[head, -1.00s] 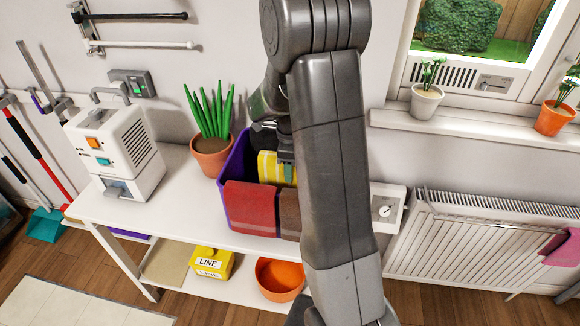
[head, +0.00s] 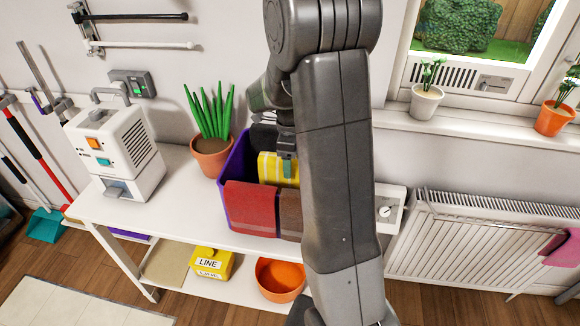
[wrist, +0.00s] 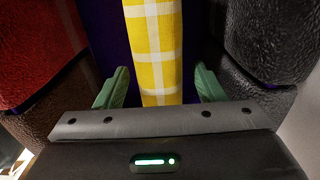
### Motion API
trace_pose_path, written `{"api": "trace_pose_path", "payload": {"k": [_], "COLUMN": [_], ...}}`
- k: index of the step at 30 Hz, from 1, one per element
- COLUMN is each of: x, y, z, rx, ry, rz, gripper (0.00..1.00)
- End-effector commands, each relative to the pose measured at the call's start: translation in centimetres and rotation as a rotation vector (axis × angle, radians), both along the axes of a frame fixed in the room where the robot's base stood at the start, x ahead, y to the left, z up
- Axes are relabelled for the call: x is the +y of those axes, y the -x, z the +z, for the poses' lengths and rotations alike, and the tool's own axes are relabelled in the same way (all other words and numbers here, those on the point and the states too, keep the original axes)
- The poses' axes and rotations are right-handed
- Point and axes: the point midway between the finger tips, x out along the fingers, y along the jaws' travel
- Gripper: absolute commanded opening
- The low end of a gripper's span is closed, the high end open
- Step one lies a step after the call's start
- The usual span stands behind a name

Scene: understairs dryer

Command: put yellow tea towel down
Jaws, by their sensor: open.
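The yellow tea towel (head: 279,168), with a white check pattern, is in the purple bin (head: 224,201) on the white table. In the wrist view the towel (wrist: 155,50) runs down between the two green fingertips of my gripper (wrist: 160,88). The fingers are apart, with a gap visible on each side of the towel. In the head view my gripper (head: 289,165) is at the bin, and my arm hides the bin's right part.
A red cloth (head: 250,208) and a brown cloth (head: 290,215) hang at the bin's front. Dark cloth (wrist: 270,40) lies beside the towel. A potted plant (head: 211,150) and white machine (head: 115,145) stand left on the table (head: 180,205). A radiator (head: 470,240) is right.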

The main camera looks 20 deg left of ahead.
Motion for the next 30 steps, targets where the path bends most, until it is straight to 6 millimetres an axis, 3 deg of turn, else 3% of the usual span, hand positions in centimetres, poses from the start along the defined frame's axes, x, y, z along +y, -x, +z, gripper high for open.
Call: {"api": "trace_pose_path", "payload": {"k": [6,12,18,30], "x": [0.1,0.0,0.0,0.0], "y": [-0.1,-0.1,0.0,0.0], "z": [5.1,8.2,9.4,8.9], "rx": [-0.004,-0.002,0.000,0.002], "ry": [-0.004,-0.001,0.000,0.001], "rz": [0.000,0.000,0.000,0.000], "gripper": [0.63,0.63,0.63,0.63]}}
